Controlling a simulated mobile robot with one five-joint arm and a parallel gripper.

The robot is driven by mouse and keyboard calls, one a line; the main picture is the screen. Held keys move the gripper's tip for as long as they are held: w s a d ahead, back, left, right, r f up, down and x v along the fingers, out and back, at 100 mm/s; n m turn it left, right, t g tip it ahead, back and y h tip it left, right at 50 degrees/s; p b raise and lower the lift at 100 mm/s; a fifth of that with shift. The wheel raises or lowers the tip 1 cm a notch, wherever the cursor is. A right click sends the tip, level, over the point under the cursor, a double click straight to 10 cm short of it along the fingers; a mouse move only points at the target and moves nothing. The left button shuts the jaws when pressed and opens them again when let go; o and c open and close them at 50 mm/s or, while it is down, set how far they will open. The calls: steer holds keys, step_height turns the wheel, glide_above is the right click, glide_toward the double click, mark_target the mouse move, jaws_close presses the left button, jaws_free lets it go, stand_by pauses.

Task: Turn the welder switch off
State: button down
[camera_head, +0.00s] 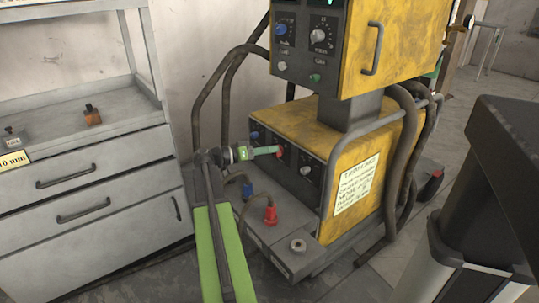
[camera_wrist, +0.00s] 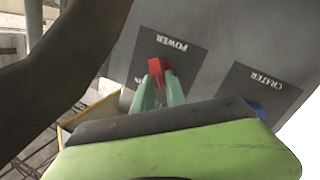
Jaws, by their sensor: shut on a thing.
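The welder (camera_head: 405,45) is a worn yellow machine with a grey control front. Its red power switch (camera_wrist: 157,66) sits on a dark plate marked POWER, which appears upside down in the wrist view. My gripper (camera_wrist: 160,80) has its two pale green fingers closed on either side of the red switch. In the head view my gripper (camera_head: 268,151) reaches the lower front panel of the welder, with red showing at its tip. The fingers partly cover the switch, and I cannot tell its on or off setting.
A blue knob (camera_wrist: 257,110) marked CRATER is beside the power plate. A red connector (camera_head: 271,215) and a blue one (camera_head: 247,190) are low on the welder front. Dark cables (camera_head: 405,130) loop at its side. A grey drawer cabinet (camera_head: 95,175) stands left.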

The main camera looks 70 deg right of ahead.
steer(key=shift+w+d+f+n+g+b, duration=0.15)
steer(key=shift+n+g+b, duration=0.4)
steer(key=shift+n, duration=0.55)
steer(key=c, duration=1.4)
jaws_free()
steer(key=shift+o, duration=0.2)
steer(key=v, duration=1.7)
steer(key=shift+a, duration=0.35)
